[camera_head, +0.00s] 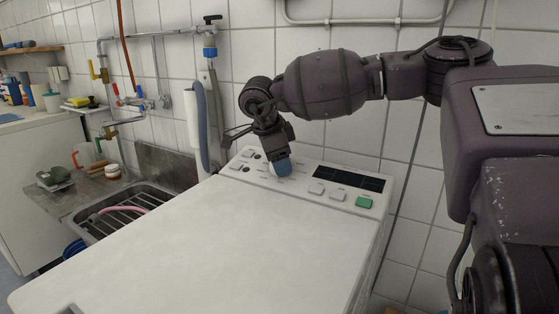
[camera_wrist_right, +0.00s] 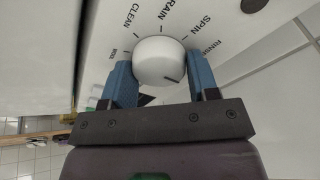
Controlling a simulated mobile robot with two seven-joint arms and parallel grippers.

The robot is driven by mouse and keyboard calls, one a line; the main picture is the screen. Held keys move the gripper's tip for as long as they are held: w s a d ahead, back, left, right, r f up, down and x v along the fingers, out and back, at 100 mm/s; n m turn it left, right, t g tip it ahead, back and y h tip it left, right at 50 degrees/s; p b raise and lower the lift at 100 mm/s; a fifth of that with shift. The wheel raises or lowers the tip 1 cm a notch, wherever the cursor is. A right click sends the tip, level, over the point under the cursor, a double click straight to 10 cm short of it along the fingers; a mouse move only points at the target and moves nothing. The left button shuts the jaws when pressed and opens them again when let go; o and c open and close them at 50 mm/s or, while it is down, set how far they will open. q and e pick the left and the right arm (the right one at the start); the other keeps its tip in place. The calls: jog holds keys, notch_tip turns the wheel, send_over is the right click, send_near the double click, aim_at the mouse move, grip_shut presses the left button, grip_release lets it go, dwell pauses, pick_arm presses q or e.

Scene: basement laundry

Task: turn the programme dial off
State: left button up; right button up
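The programme dial (camera_wrist_right: 160,61) is a round white knob with a dark pointer line on its lower right side in the right wrist view. Printed words, among them SPIN and CLEAN, ring it on the panel. My right gripper (camera_wrist_right: 161,80) has one blue finger on each side of the dial, and both appear to touch its sides. In the head view my right gripper (camera_head: 281,167) reaches down onto the control panel (camera_head: 315,172) of the white washing machine (camera_head: 215,240) and mostly covers the dial. My left gripper is not in view.
A dark display (camera_head: 348,179), pale buttons and a green button (camera_head: 363,202) lie right of the dial. A metal sink (camera_head: 125,205) stands left of the machine. The machine's top is clear. Pipes and a tiled wall are behind.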

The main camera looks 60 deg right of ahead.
jog(key=o, duration=0.4)
jog(key=v, duration=1.1)
jog(key=shift+f, duration=0.1)
dwell(0.4)
